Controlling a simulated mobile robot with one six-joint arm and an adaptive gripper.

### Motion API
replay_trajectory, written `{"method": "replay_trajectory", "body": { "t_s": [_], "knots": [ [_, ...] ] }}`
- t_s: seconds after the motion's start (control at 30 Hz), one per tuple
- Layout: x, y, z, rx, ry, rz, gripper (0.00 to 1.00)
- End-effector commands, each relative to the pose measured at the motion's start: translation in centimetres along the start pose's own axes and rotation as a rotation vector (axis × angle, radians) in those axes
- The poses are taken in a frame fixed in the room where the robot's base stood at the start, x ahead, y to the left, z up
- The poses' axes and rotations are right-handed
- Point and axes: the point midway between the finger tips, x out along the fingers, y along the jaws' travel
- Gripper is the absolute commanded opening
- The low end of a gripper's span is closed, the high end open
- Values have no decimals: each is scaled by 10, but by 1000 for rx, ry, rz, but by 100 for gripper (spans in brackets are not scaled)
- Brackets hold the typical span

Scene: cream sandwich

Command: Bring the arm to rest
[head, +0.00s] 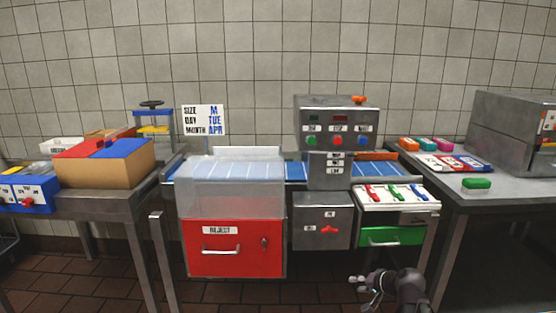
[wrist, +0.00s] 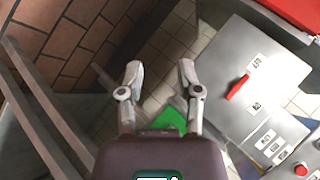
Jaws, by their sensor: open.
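My gripper (head: 371,281) is low in the head view, in front of the machine and below its green drawer. Its fingers point left in that view. In the wrist view my gripper (wrist: 159,78) has its two fingers spread apart, with nothing between them but the tiled floor and wall behind. A green patch (wrist: 168,120) shows just past the base of the fingers. The gripper touches nothing that I can see.
A grey control box (head: 321,222) with a red switch stands left of my gripper, and also shows in the wrist view (wrist: 248,85). The green drawer (head: 392,236) is just above. A red reject bin (head: 235,262) and a right-hand table (head: 500,203) stand farther off.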

Motion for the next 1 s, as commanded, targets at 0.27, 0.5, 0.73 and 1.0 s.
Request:
{"method": "replay_trajectory", "body": {
  "t_s": [0.27,0.5,0.73,1.0],
  "knots": [
    [20,6,91,-239,-289,284,46],
    [14,18,133,-373,-443,491,46],
    [4,24,154,-447,-525,625,46],
    [-12,17,158,-484,-565,704,46]
  ]
}}
